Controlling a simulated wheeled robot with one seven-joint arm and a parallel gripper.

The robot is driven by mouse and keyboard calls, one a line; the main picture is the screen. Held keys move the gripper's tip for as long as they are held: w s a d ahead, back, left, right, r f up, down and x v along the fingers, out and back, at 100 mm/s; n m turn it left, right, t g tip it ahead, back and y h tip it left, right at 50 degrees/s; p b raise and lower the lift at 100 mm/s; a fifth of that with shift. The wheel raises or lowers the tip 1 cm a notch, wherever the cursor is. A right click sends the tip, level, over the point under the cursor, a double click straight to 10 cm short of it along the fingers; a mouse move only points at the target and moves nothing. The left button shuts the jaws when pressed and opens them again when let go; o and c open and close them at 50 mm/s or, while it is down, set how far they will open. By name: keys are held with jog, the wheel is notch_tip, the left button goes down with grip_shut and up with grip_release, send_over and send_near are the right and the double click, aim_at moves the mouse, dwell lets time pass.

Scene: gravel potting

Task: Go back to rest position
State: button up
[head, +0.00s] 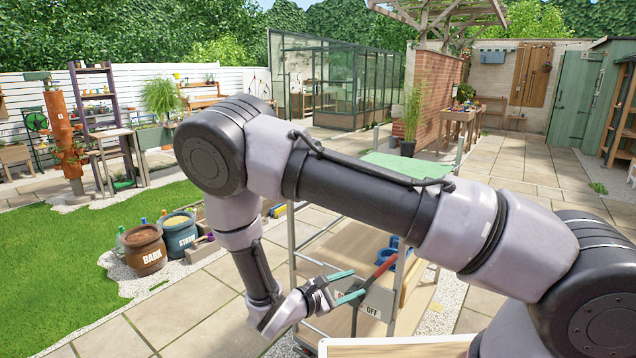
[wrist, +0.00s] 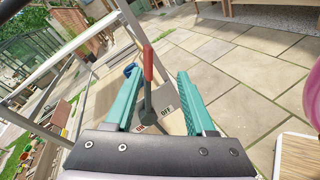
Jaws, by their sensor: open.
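My gripper (head: 346,286) is low at the front of the metal-framed cart (head: 292,262). Its two teal fingers are apart, and they also show in the wrist view (wrist: 158,98). A lever with a red handle (head: 385,268) stands on a grey plate marked OFF (head: 373,311), with a second, partly hidden label at left. In the wrist view the red handle (wrist: 148,64) appears between the open fingers, with a gap on each side. The fingers are not closed on it. My arm spans the head view and hides part of the cart.
The cart has a green top (head: 400,166) and wooden shelves, with a blue item (wrist: 130,70) beyond the lever. A bark pot (head: 143,254) and a straw pot (head: 179,238) stand left. A pale board edge (head: 395,349) is at the bottom. Paving (wrist: 240,60) is open to the right.

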jog(key=s+d+r+m+g+y, duration=0.1)
jog(key=d+r+m+g+y, duration=0.3)
jog(key=r, duration=0.4)
jog(key=s+d+r+m+g+y, duration=0.1)
jog(key=d+r+m+g, duration=0.2)
jog(key=r+m, duration=0.4)
jog(key=d+r+m+g+y, duration=0.3)
jog(key=d+r+m, duration=0.1)
jog(key=r, duration=0.5)
jog(key=s+d+r+m+t+y, duration=0.2)
jog(key=s+r+m+t+y, duration=0.1)
jog(key=r, duration=0.6)
jog(key=s+d+r+m+t+y, duration=0.3)
jog(key=s+r+m+t, duration=0.1)
jog(key=r, duration=0.6)
jog(key=shift+s+d+r+m+t+y, duration=0.2)
jog(key=shift+s+d+m+t+y, duration=0.3)
jog(key=shift+s, duration=0.75)
jog(key=shift+a, duration=0.15)
